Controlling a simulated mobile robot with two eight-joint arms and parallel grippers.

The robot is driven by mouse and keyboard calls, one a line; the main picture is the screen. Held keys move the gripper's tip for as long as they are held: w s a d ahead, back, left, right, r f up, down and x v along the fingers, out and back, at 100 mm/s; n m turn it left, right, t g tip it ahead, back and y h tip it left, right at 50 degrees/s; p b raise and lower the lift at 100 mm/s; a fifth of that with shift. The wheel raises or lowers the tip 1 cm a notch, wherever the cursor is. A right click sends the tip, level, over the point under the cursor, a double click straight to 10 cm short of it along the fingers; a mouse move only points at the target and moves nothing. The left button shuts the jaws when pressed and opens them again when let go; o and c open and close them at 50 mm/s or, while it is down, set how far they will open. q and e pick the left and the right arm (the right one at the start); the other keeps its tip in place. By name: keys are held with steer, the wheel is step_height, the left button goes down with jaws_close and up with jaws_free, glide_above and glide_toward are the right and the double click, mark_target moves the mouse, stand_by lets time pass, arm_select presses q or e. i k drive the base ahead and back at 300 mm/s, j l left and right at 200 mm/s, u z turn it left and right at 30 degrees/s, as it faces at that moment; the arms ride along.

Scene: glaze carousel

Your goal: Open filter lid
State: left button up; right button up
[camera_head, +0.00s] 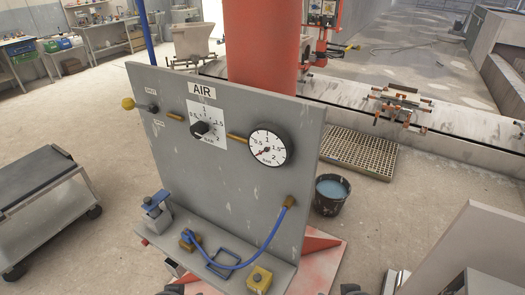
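A grey upright panel (230,190) marked AIR stands in front of me, with a shelf (205,238) along its foot. On the shelf's left end sits a small grey block with a blue top (156,200); I cannot tell for sure whether this is the filter and its lid. A blue hose (272,235) curves from a brass fitting on the panel to a blue and brass fitting (188,240) on the shelf. At the bottom edge only dark tips show, seemingly my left gripper (173,289) and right gripper (351,289). Both are below the shelf, apart from it, mostly cut off.
The panel carries a round gauge (267,148), a black knob (200,129) and a yellow-ended lever (129,104). A yellow box (259,279) and an empty blue frame (224,262) are on the shelf. A cart (40,195) stands left, a bucket (331,194) right.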

mark_target(150, 205)
steer(key=i+j+u, duration=0.1)
steer(key=j+u, duration=0.15)
steer(key=u, duration=0.2)
steer(key=i+j+u, duration=0.1)
steer(key=u, duration=0.35)
steer(key=i+j+u, duration=0.15)
steer(key=u, duration=0.3)
steer(key=i+j, duration=0.05)
steer(key=j, duration=0.05)
